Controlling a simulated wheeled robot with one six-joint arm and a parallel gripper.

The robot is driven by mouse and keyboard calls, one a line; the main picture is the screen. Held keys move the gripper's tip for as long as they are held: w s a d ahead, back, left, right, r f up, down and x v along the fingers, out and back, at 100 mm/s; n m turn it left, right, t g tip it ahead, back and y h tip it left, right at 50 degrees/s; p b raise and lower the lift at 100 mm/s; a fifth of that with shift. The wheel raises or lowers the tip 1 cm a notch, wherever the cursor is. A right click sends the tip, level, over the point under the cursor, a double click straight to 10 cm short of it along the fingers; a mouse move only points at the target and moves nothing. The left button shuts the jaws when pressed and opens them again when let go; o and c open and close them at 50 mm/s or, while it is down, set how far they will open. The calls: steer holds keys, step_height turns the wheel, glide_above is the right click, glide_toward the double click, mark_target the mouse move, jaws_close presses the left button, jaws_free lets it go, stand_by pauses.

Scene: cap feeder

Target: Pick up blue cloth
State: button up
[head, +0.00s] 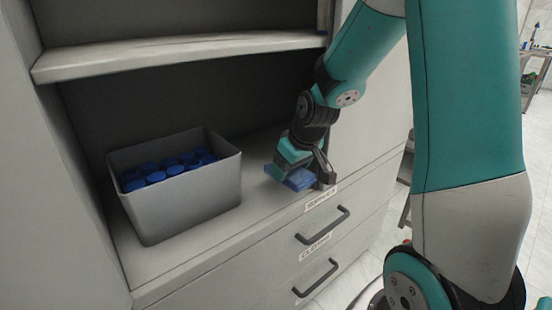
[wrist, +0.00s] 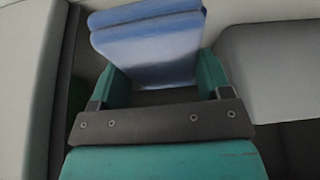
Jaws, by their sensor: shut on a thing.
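The blue cloth (head: 299,180) is a folded flat pad near the right end of the cabinet surface. It also shows in the wrist view (wrist: 152,50), as stacked layers between the two teal fingers. My gripper (head: 291,172) is shut on the cloth, with a finger on each side of it. In the wrist view my gripper (wrist: 162,85) fills the lower middle. I cannot tell whether the cloth touches the surface or is slightly above it.
A grey bin (head: 190,205) with several blue caps (head: 155,177) stands on the cabinet surface to the left. A shelf (head: 180,55) runs above. Labelled drawers with black handles (head: 323,226) lie below the surface's front edge. The surface between bin and gripper is clear.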

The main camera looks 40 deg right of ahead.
mark_target(315, 181)
steer(key=s, duration=0.7)
steer(key=shift+s+d+p, duration=0.15)
steer(key=shift+s+p, duration=0.2)
steer(key=shift+s, duration=0.05)
steer(key=s+b, duration=0.5)
steer(key=b, duration=0.2)
steer(key=shift+b, duration=0.35)
steer(key=shift+o, duration=0.4)
